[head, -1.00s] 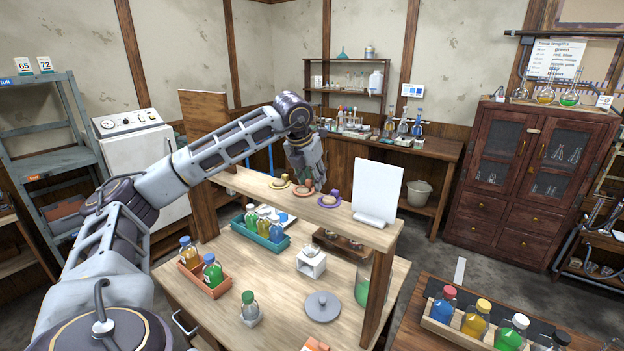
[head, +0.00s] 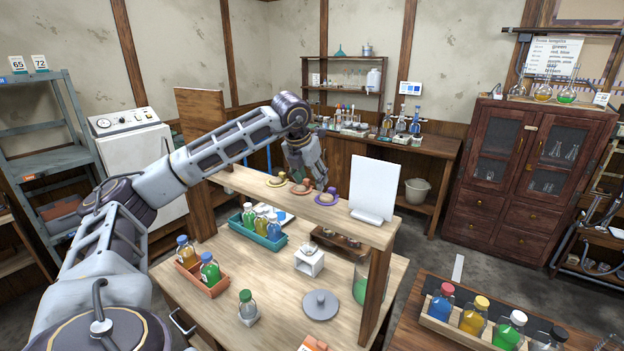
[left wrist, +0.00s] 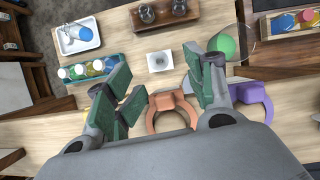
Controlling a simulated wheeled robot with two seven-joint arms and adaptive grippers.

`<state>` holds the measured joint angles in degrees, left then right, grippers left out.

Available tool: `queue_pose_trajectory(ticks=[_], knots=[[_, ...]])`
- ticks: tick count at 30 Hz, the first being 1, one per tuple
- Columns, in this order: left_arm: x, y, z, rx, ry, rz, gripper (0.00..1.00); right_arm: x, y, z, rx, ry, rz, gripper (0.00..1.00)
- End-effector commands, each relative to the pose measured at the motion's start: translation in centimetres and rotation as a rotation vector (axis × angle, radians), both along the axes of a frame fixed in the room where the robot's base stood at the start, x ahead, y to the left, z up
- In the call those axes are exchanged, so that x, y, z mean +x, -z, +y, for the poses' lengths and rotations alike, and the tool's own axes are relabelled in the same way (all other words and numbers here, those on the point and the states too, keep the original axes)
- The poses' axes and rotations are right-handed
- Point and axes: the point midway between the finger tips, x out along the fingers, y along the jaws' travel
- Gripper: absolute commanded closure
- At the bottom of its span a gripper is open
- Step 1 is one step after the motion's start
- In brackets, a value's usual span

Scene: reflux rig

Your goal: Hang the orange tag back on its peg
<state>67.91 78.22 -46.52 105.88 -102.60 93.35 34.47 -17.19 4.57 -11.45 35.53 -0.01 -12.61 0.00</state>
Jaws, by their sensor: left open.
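An orange ring-shaped piece (head: 300,188) lies on the raised wooden shelf, between a yellow one (head: 276,182) and a purple one (head: 327,198). In the left wrist view the orange piece (left wrist: 168,106) is an open loop with a small block at its far side. A flat orange object (head: 313,343) is cut off by the head view's bottom edge. I cannot tell which is the tag, and no peg is clear. My left gripper (head: 309,178) is open and empty close over the orange piece; its green-padded fingers (left wrist: 160,85) straddle it in the wrist view. My right gripper is out of view.
A white panel (head: 375,186) stands on the shelf right of the purple piece. Below are a teal bottle rack (head: 258,236), an orange bottle tray (head: 202,277), a white stand (head: 309,262) and a grey lidded disc (head: 320,305). A metal rack (head: 50,130) stands at left.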

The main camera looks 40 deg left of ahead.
Motion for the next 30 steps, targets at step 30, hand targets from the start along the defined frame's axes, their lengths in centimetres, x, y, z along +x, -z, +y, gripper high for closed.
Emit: queue_pose_trajectory(ticks=[30], knots=[[-3.2,-8.6,-0.9,0.001,0.001,0.002,0.40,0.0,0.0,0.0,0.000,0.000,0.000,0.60]])
